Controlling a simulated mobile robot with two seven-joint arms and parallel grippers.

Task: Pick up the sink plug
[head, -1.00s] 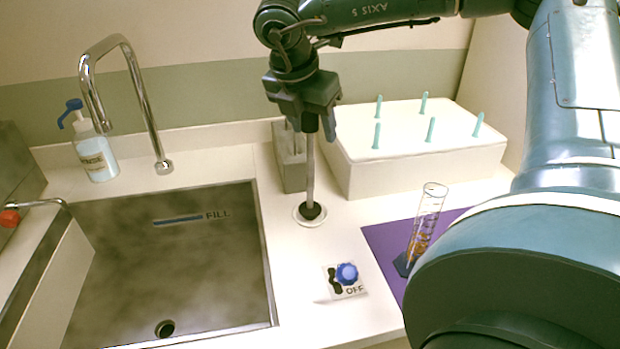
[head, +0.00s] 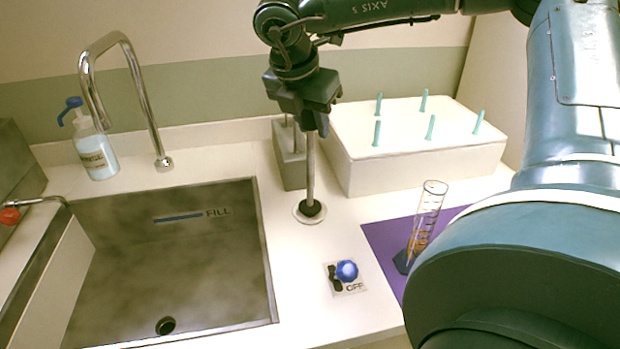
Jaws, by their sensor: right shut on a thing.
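The sink plug (head: 311,180) is a thin grey upright rod with a black stopper at its lower end. The stopper rests in a small round white holder (head: 299,213) on the counter, right of the sink. My right gripper (head: 313,128) points down from above and is shut on the top of the rod, hiding the upper end. The sink (head: 170,260) is a steel basin with an open dark drain (head: 166,325) near its front. My left gripper is not in view.
A grey block (head: 290,170) stands just behind the plug, with a white box (head: 430,165) bearing teal pegs to its right. A blue knob (head: 347,271) and a graduated cylinder (head: 424,228) stand nearer. The tap (head: 150,115) and a bottle (head: 95,150) are behind the sink.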

